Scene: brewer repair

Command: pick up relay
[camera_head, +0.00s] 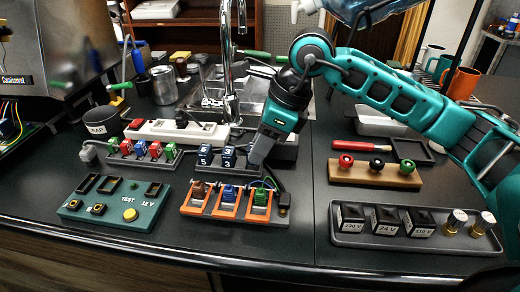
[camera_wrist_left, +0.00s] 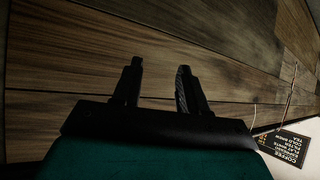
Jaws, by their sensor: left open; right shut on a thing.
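My right gripper (camera_head: 259,157) points down at the right end of a grey rack (camera_head: 130,161). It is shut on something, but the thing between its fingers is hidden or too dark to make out. Two dark blue blocks with white numbers (camera_head: 204,156) stand just left of it. In front are orange holders (camera_head: 192,209) with brown, blue and green blocks. I cannot tell for certain which part is the relay. My left gripper (camera_wrist_left: 158,82) shows only in the left wrist view. It is open and empty, facing a wooden surface (camera_wrist_left: 60,50).
A green test board (camera_head: 110,205) lies at the front left. A dark tray (camera_head: 400,243) with labelled black cubes (camera_head: 387,219) and brass parts is at the front right. A wooden block (camera_head: 374,175) with coloured knobs is behind it. A tap (camera_head: 229,60) stands at the back.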

